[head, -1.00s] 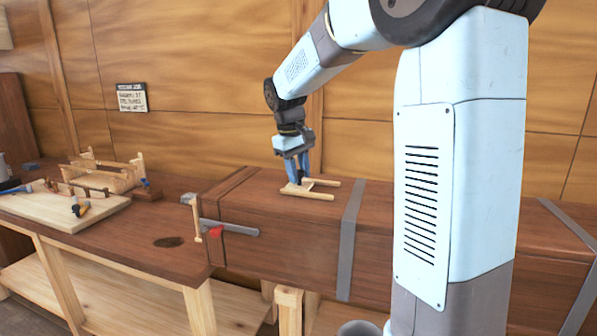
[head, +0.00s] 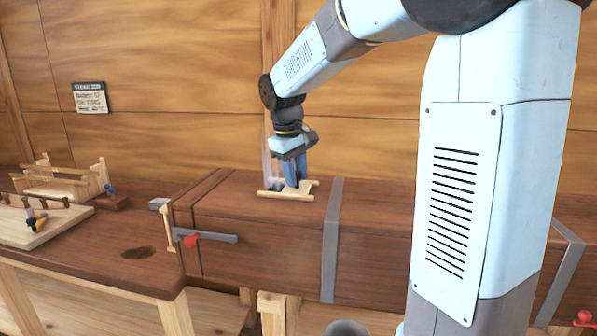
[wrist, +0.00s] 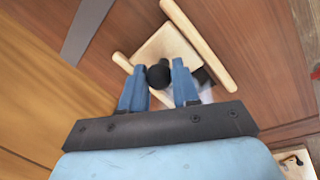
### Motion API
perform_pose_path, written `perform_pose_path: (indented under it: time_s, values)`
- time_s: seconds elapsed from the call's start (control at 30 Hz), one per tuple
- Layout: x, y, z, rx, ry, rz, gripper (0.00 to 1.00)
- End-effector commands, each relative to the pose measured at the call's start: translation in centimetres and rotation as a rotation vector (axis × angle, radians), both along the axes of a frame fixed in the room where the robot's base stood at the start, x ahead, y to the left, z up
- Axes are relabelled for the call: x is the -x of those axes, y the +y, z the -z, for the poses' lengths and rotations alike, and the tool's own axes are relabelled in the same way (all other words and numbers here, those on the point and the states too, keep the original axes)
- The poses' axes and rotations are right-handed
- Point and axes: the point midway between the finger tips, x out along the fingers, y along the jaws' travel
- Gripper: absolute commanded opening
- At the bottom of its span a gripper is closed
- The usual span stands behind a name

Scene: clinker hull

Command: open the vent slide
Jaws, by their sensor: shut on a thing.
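The vent slide is a pale wooden plate (head: 303,190) on top of the long brown wooden box, between two pale rails (head: 283,196). It sits toward the right end of the rails. In the wrist view the plate (wrist: 167,50) carries a round black knob (wrist: 158,76). My gripper (head: 293,183) is shut on this knob, with its blue fingers (wrist: 157,70) on either side of it. A dark opening (wrist: 203,76) shows beside the plate, with a whitish haze near it. In the head view, faint haze rises left of my fingers.
The long brown box (head: 262,243) has grey metal bands (head: 332,240). A clamp with a red part (head: 191,240) is at its left end. A bench (head: 115,245) on the left holds a wooden rack (head: 65,183) and a board (head: 35,228). A wall sign (head: 90,97) hangs behind.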

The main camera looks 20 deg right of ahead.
Motion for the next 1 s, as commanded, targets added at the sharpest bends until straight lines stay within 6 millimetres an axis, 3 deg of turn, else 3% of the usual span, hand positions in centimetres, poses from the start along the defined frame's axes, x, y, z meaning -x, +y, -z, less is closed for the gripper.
perform_pose_path:
  time_s: [0.4,0.43,0.6,0.7,1.0]
  values:
    - [0.34,0.34,-0.09,0.001,-0.004,-0.022,0.00]
    - [0.33,0.34,-0.10,0.001,-0.004,-0.021,0.33]
    - [0.35,0.35,-0.08,0.000,-0.004,-0.021,0.50]
    - [0.36,0.37,-0.07,0.001,-0.003,-0.021,0.56]
    - [0.38,0.46,-0.50,0.001,-0.003,-0.022,0.56]
